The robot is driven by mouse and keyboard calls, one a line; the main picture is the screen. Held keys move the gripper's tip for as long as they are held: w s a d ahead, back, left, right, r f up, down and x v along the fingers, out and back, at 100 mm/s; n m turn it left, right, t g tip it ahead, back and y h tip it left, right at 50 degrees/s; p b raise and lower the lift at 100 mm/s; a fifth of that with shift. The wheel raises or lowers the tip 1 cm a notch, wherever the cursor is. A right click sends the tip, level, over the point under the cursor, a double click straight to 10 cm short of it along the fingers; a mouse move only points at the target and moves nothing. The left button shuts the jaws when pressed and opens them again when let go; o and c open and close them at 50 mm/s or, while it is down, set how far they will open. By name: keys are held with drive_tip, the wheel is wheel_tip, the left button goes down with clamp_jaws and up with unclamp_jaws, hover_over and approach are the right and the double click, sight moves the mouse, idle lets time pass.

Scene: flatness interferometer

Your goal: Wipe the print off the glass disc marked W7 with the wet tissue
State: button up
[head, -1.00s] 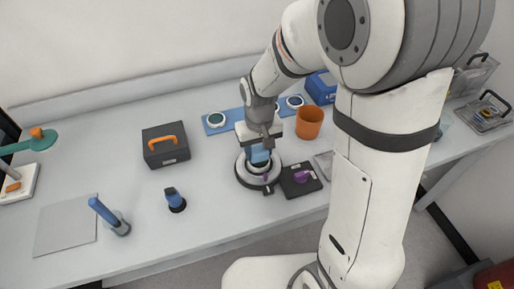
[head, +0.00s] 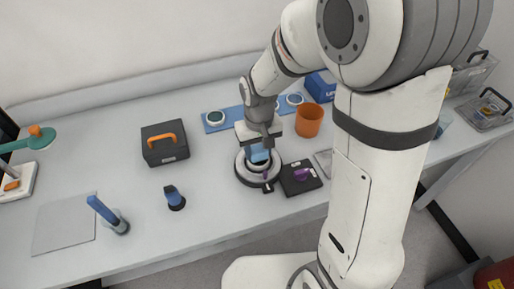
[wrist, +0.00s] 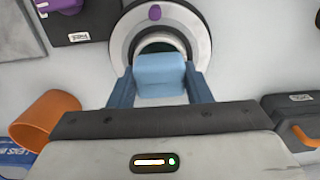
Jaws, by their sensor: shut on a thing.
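My gripper (wrist: 160,85) is shut on a light blue block-shaped thing (wrist: 161,74), which looks like the wet tissue; it also shows in the head view (head: 258,156). The gripper holds it over a round grey and white stand (wrist: 119,44), seen in the head view too (head: 244,174). A dark round face, perhaps a glass disc (wrist: 159,45), shows behind the blue thing inside the ring. I cannot read a W7 mark, and no print is visible. Whether the blue thing touches the disc I cannot tell.
A black pad (head: 298,187) with a purple item (head: 301,174) lies right of the stand. An orange cup (head: 309,120) stands behind it. A black case (head: 165,151) with an orange handle is at left. The table between the case and stand is clear.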

drive_tip(key=shift+f, duration=0.3)
drive_tip(key=shift+w+d+r, duration=0.1)
drive_tip(key=shift+w+d, duration=0.1)
drive_tip(key=shift+d, duration=0.45)
drive_tip(key=shift+s+a+b, duration=0.15)
drive_tip(key=shift+s+a, duration=0.05)
drive_tip(key=shift+a, duration=0.5)
drive_tip(key=shift+s+a+b, duration=0.15)
drive_tip(key=shift+s+a, duration=0.05)
drive_tip(key=shift+a, duration=0.45)
drive_tip(key=shift+d, duration=0.15)
drive_tip(key=shift+w+d, duration=0.2)
drive_tip(key=shift+d, duration=0.45)
drive_tip(key=shift+d, duration=0.1)
